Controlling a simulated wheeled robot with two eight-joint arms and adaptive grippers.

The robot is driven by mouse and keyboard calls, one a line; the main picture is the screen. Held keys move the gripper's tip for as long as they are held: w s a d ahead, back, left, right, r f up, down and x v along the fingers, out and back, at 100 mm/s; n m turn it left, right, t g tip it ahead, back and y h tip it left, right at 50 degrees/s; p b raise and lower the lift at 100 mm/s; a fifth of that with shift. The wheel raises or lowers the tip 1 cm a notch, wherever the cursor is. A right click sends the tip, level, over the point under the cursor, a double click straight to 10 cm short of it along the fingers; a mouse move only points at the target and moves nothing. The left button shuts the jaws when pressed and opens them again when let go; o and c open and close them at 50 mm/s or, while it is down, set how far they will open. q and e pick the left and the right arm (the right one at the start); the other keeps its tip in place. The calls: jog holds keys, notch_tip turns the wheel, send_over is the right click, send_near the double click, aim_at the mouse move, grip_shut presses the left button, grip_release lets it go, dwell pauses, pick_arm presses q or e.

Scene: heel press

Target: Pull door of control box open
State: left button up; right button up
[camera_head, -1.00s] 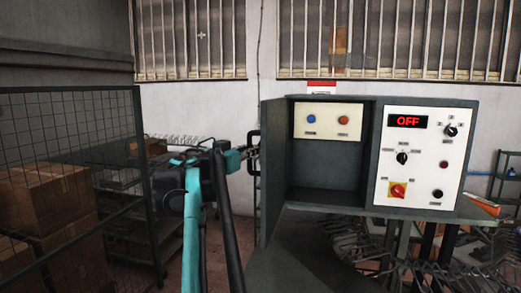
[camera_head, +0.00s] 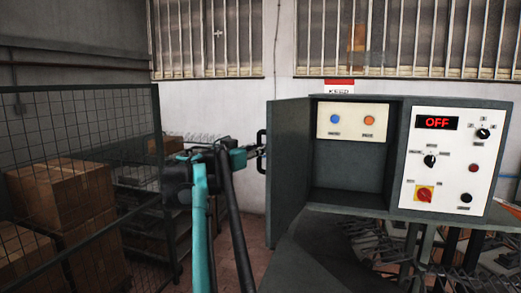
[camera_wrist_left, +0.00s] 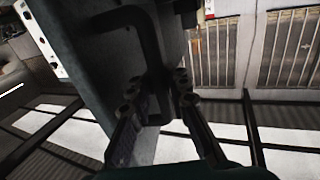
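The grey control box (camera_head: 396,158) stands at the right in the head view, with its interior showing. Its door (camera_head: 287,165) is swung out on the left side, edge toward the left. A black handle (camera_head: 261,150) sits on the door's outer face. My left gripper (camera_head: 256,153) is at this handle, its arm coming up from below. In the left wrist view the dark handle (camera_wrist_left: 150,42) runs down between the fingers of my left gripper (camera_wrist_left: 158,100), which look closed around it; exact contact is dark. My right gripper is not in view.
The inner panel (camera_head: 352,121) has a blue and an orange button. The white front panel (camera_head: 453,160) shows a red OFF display and knobs. A mesh fence (camera_head: 80,120) with cardboard boxes (camera_head: 62,193) behind it stands at the left. Floor shows between fence and door.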

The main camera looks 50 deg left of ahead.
pick_arm(q)
jog(key=shift+s+r, duration=0.1)
jog(key=shift+s, duration=0.15)
jog(key=v, duration=1.2)
